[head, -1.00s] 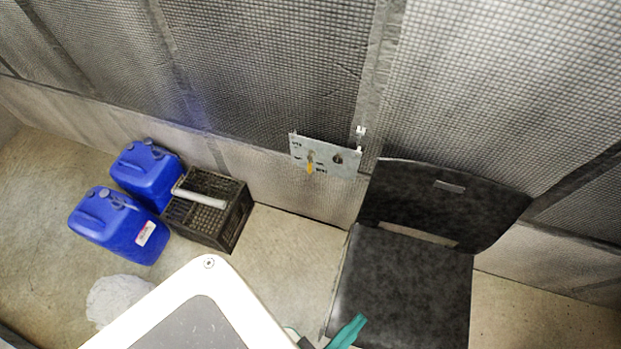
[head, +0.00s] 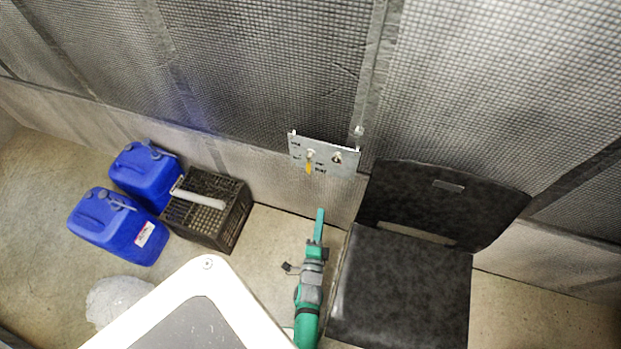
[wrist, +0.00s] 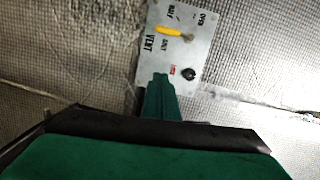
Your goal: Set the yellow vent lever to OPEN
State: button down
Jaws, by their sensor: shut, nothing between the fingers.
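The yellow vent lever (head: 309,168) is on a grey metal panel (head: 326,170) on the wall, and hangs down from its pivot. In the wrist view the yellow lever (wrist: 172,31) points left from its pivot, with the words OPEN and HALF above it and VENT beside its tip. Another small label lies below it; I cannot tell exactly which mark it points at. My gripper (head: 320,212) is shut and empty, below the panel and apart from the lever. In the wrist view my green fingertips (wrist: 160,78) overlap the panel's lower edge.
A black knob (wrist: 188,73) by a red label sits on the same panel. A black chair (head: 410,285) stands close to my arm's right. A black crate (head: 228,226) and blue jerrycans (head: 118,226) stand at left. Floor shows between crate and chair.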

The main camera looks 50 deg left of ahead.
jog(key=a, duration=0.3)
jog(key=shift+w+a+f+m+y, duration=0.1)
jog(key=shift+w+f+m+y, duration=0.05)
jog(key=shift+m+y, duration=0.15)
jog(key=shift+w, duration=0.1)
send_near(309, 165)
jog(key=shift+w+a+f, duration=1.5)
jog(key=shift+w+f, duration=0.15)
jog(key=shift+w, duration=1.15)
jog(key=shift+s+a, duration=0.1)
jog(key=shift+a, duration=0.05)
jog(key=shift+a+m, duration=0.15)
jog(key=shift+m, duration=0.25)
